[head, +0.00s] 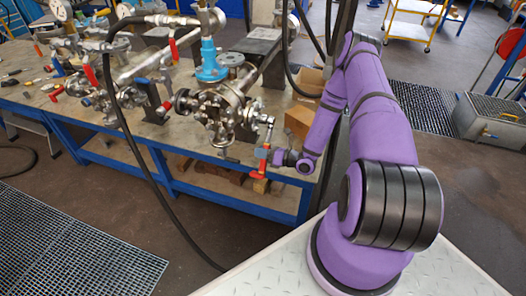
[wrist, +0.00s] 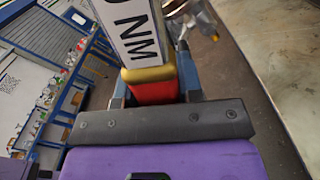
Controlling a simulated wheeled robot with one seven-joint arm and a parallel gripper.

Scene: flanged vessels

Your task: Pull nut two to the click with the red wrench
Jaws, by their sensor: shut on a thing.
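The red wrench (head: 263,163) is at the front of the flanged vessel (head: 217,112) in the head view. In the wrist view the wrench (wrist: 152,90) shows a red and gold grip and a white label with "NM" in black. My gripper (head: 275,157) is shut on this grip, with one finger on each side in the wrist view (wrist: 154,78). The vessel has a blue neck and several bolts around its flange. Nut two cannot be told apart from the other nuts, and the wrench's contact with a nut is too small to make out.
The vessel stands on a workbench (head: 180,158) with a blue frame. More pipework and red-handled valves (head: 92,75) stand to the left. A cardboard box (head: 300,118) is close behind my forearm. A black hose (head: 150,180) hangs over the bench front.

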